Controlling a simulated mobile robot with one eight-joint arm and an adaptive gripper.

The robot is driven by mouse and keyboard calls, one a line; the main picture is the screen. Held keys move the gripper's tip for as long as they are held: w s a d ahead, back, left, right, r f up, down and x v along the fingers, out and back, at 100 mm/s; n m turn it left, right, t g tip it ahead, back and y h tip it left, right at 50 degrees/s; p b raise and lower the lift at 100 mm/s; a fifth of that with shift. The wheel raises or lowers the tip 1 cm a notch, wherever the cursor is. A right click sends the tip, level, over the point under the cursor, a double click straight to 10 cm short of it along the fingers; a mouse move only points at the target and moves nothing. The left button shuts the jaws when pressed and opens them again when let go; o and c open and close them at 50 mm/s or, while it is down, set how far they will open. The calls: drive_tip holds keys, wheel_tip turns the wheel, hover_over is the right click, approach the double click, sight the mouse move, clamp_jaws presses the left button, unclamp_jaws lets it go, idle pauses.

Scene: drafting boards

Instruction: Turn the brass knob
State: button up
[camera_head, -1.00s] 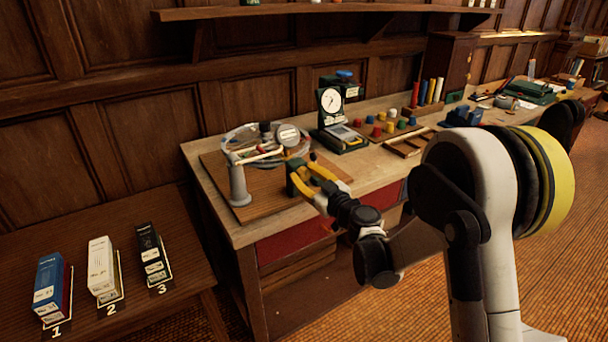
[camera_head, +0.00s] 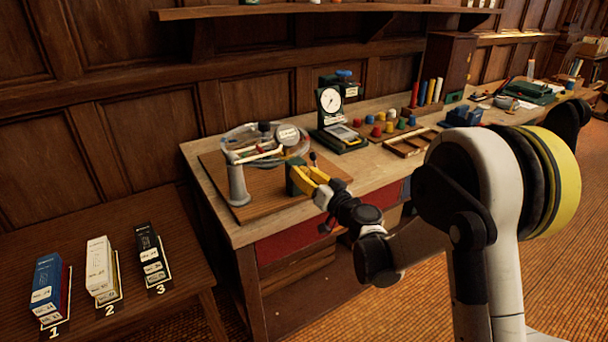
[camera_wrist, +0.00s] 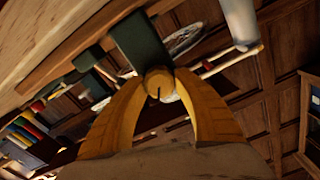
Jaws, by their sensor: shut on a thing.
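The brass knob (camera_wrist: 158,83) shows in the wrist view as a small round piece with a dark slot, on the face of a dark green block (camera_wrist: 138,40). My gripper (camera_wrist: 160,92) has its yellow fingers on either side of the knob and is shut on it. In the head view, my gripper (camera_head: 303,178) is at the green block (camera_head: 293,183), which stands on a wooden board (camera_head: 268,200) on the workbench. There the fingers hide the knob.
A grey post (camera_head: 238,186) with a pale arm stands left of the block, by coiled tubing and a round gauge (camera_head: 287,134). A dial instrument (camera_head: 330,104) is behind. Three numbered boxes stand on the lower left table (camera_head: 190,255).

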drive_tip(key=m, duration=0.4)
drive_tip(key=shift+m, duration=0.3)
drive_tip(key=m, duration=0.3)
drive_tip(key=shift+w+f+m, duration=0.1)
drive_tip(key=shift+m, duration=0.2)
drive_tip(key=m, duration=0.4)
drive_tip(key=shift+d+m, duration=0.1)
drive_tip(key=shift+m, duration=0.2)
drive_tip(key=m, duration=0.3)
drive_tip(key=shift+f+m, duration=0.1)
drive_tip(key=shift+m, duration=0.2)
drive_tip(key=m, duration=0.6)
drive_tip(key=shift+f, duration=0.1)
drive_tip(key=m, duration=0.6)
drive_tip(key=shift+m, duration=0.3)
